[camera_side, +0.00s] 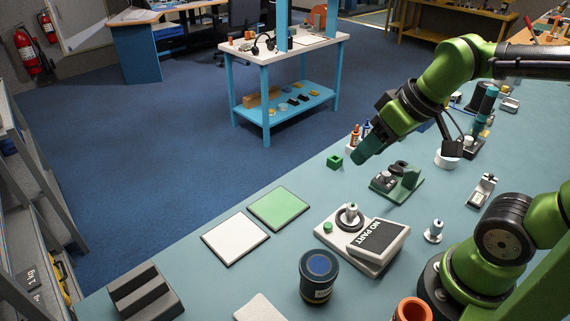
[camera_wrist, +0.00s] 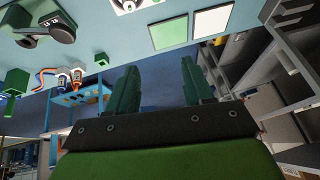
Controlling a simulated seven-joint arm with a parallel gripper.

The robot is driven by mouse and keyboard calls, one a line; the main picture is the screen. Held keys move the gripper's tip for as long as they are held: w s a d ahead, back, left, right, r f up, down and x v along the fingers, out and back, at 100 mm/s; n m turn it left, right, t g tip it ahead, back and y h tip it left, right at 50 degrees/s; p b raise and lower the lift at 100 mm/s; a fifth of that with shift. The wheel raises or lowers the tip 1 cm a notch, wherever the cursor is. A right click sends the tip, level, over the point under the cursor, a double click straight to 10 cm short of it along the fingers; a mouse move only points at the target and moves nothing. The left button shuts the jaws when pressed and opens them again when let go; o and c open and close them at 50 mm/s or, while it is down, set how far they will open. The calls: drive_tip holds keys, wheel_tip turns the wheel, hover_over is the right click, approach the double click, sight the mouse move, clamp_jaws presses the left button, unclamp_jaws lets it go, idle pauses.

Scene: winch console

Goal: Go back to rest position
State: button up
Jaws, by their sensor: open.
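My gripper (camera_side: 367,150) is at the end of the green arm, raised above the far edge of the teal bench in the side view. In the wrist view its two dark green fingers (camera_wrist: 162,88) stand apart with nothing between them, so it is open and empty. Below it to the right in the side view is a green and grey device (camera_side: 398,180). A white console (camera_side: 352,238) with a "NO PART" sign (camera_side: 378,237) stands on the bench, apart from the gripper.
A green square (camera_side: 279,208) and a white square (camera_side: 235,238) lie on the bench. A dark can (camera_side: 318,278), a grey stepped block (camera_side: 145,295), a small green cube (camera_side: 334,161) and small bottles (camera_side: 356,134) stand around. Open floor (camera_side: 180,150) lies beyond the bench's far edge.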

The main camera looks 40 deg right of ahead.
drive_tip(key=m, duration=0.1)
drive_tip(key=r+m+t, duration=0.1)
drive_tip(key=s+m, duration=0.1)
drive_tip(key=shift+a+r+m+t+y, duration=0.25)
drive_tip(key=shift+r+m+t+y, duration=0.05)
drive_tip(key=shift+r+m+t, duration=0.1)
